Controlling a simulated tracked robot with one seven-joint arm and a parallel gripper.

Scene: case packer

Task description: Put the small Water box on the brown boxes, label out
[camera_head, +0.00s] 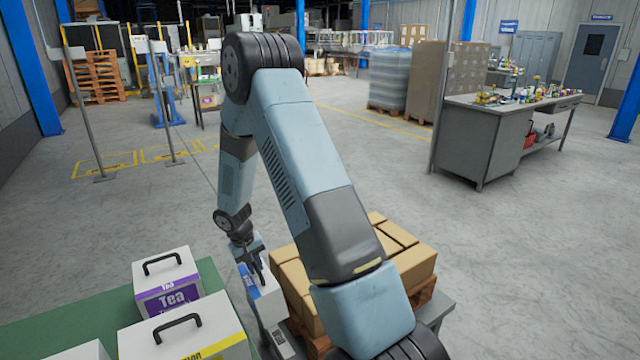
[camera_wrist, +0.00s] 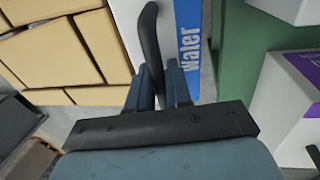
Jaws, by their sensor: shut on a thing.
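The small Water box (camera_head: 266,300) is white with a blue label band and hangs upright from its black handle. My gripper (camera_head: 250,262) is shut on that handle. In the wrist view my gripper (camera_wrist: 160,85) has its fingers close together around the handle, and the Water box (camera_wrist: 187,50) shows its blue label on the right side. The brown boxes (camera_head: 415,262) lie in a flat layer on a wooden pallet, right of the Water box; they also show in the wrist view (camera_wrist: 50,58). My arm hides part of them.
A green-topped table (camera_head: 100,312) at left bears a white Tea box (camera_head: 165,262) with a purple label and a yellow-banded box (camera_head: 185,340), both with black handles. A grey workbench (camera_head: 480,145) stands farther back right. The floor between is clear.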

